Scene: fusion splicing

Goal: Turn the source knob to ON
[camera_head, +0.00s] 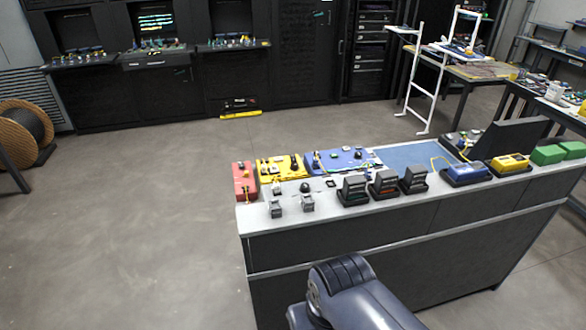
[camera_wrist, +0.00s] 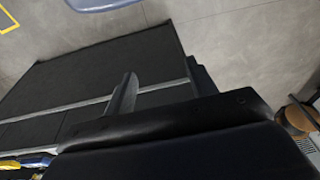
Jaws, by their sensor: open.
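The source knob cannot be told for sure. The workbench (camera_head: 380,245) carries several small devices along its top, some with dark knob-like parts. A small dark round part (camera_head: 305,187) shows near its left end, close to a red box (camera_head: 244,181), a yellow box (camera_head: 281,167) and a blue box (camera_head: 342,160). Any ON marking is too small to read. My gripper (camera_wrist: 160,72) is open, with its two dark fingers apart and nothing between them. The wrist view shows the bench's dark side panel beyond the fingers. My gripper is not visible in the head view.
Three dark boxy devices (camera_head: 384,184) stand along the bench's near edge. Blue and yellow units (camera_head: 467,174) and green blocks (camera_head: 548,154) sit farther right. A white ladder-like frame (camera_head: 429,95) stands behind the bench. The floor (camera_head: 130,220) left of the bench is clear.

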